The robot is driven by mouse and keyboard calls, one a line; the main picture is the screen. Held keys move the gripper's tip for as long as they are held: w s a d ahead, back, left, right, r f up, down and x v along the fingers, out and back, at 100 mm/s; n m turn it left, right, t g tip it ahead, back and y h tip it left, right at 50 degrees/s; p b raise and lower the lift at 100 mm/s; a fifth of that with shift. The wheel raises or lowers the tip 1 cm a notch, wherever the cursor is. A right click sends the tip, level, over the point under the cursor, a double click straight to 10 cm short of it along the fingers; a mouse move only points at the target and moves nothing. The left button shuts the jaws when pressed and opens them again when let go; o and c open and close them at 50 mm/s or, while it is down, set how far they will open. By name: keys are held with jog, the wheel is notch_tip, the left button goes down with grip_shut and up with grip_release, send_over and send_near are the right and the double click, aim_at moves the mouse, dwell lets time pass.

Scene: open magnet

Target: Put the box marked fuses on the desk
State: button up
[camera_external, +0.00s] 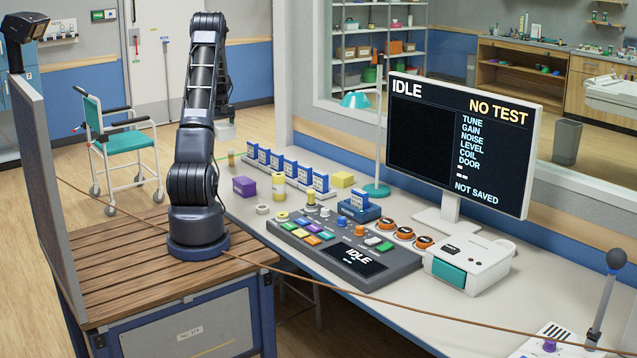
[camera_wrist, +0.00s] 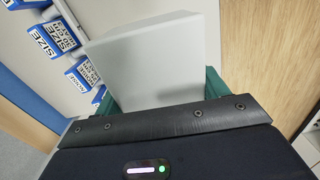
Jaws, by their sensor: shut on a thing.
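My gripper (camera_wrist: 158,95) is shut on a plain light grey box (camera_wrist: 155,55) in the wrist view, with a teal finger at each side of it. No marking shows on the box faces in view, so I cannot tell whether it is the one marked fuses. In the camera_external view my arm rises from its base and folds over, and its far end is mostly hidden behind its own links. A small pale shape (camera_external: 226,131) shows there, probably the held box, above and behind the desk edge. The desk (camera_external: 470,318) runs from centre to lower right.
The desk carries a row of blue-and-white blocks (camera_external: 290,170), a purple box (camera_external: 244,186), a yellow cylinder (camera_external: 278,186), a control console (camera_external: 345,250), a monitor (camera_external: 460,140) and a white device (camera_external: 468,262). A cable crosses the front. Bare desk lies at lower right.

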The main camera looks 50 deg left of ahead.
jog(key=w+d+f+m, duration=0.1)
jog(key=w+d+m, duration=0.3)
jog(key=d, duration=0.5)
jog(key=w+d+f+m, duration=0.2)
jog(key=w+d, duration=0.4)
jog(key=d, duration=0.4)
jog(key=w+d+f+m, duration=0.1)
jog(key=w+d+m, duration=0.2)
jog(key=w+d, duration=0.45)
jog(key=w+d+f+m, duration=0.1)
jog(key=w+d+m, duration=0.1)
jog(key=d, duration=1.1)
jog(key=w+d+f+m, duration=0.1)
jog(key=d+m, duration=0.2)
jog(key=d, duration=1.1)
jog(key=w+d+m, duration=0.2)
jog(key=d+m, duration=0.1)
jog(key=d, duration=1)
jog(key=shift+w+d+f, duration=0.3)
jog(key=shift+d+f, duration=0.1)
jog(key=d+r, duration=0.3)
jog(key=d, duration=2.8)
notch_tip(320, 180, up, 4)
send_over(479, 335)
notch_tip(479, 335, down, 20)
jog(key=shift+s+r, duration=0.1)
jog(key=shift+r, duration=0.05)
